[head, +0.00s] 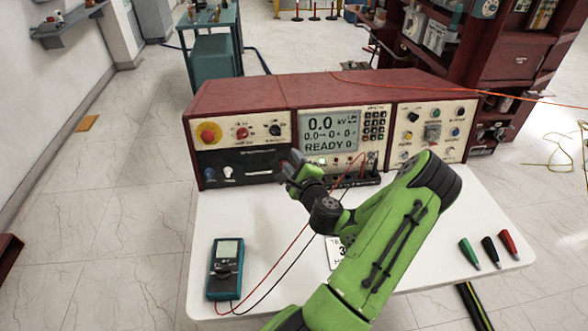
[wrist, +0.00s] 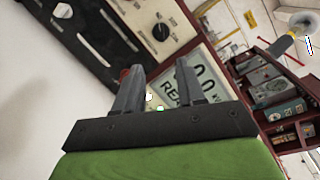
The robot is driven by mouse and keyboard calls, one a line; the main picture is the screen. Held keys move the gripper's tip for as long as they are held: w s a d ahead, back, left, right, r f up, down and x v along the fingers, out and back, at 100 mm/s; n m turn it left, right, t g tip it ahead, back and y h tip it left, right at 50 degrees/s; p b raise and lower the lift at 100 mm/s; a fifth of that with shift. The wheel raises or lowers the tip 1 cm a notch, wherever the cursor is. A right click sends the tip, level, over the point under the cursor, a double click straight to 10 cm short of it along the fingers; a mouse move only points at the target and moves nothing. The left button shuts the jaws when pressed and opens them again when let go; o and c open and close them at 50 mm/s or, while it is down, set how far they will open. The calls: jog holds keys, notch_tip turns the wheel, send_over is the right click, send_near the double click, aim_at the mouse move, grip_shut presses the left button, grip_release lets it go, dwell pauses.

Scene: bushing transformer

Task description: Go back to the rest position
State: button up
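My green arm reaches over the white table (head: 300,215) from the front. My gripper (head: 291,168) is in front of the red and cream test console (head: 245,97), below its display, which reads "READY". In the wrist view, the two grey fingers of my gripper (wrist: 158,88) stand apart with nothing solid between them. The console's panel (wrist: 120,40) and display (wrist: 200,85) lie beyond them. The arm hides part of the table and the console's lower right.
A teal multimeter (head: 225,268) with red and black leads lies at the table's front left. Green, black and red clips (head: 489,252) lie at the right. A dark red shelf (head: 500,60) stands behind. A teal stand (head: 213,60) is at the back left.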

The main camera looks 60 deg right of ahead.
jog(key=shift+s+a+r, duration=0.1)
jog(key=shift+s+a, duration=0.05)
jog(key=shift+a, duration=0.05)
dwell(0.5)
